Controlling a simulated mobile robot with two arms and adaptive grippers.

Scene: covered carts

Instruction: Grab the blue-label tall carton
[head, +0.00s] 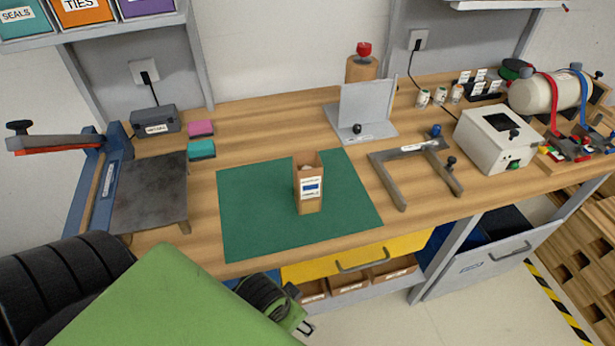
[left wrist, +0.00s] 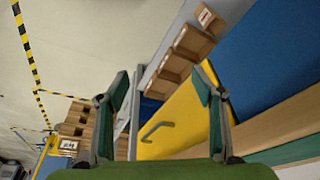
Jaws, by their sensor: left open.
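The tall brown carton (head: 310,204) stands upright on the green mat (head: 245,222) in the head view. Its front carries a white label with a blue patch, and its top looks open. My left gripper (left wrist: 161,73) is open and empty in the left wrist view, its two fingers spread wide. In the head view, it is low, in front of the bench's front edge, partly hidden by my green arm link. It is well apart from the carton, which does not show in the left wrist view. My right gripper is not in view.
A yellow drawer (head: 355,256) and open bins (head: 345,283) sit under the bench edge; the drawer also shows in the left wrist view (left wrist: 183,125). A metal frame (head: 387,178) lies right of the mat and a dark plate (head: 150,190) left. The mat around the carton is clear.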

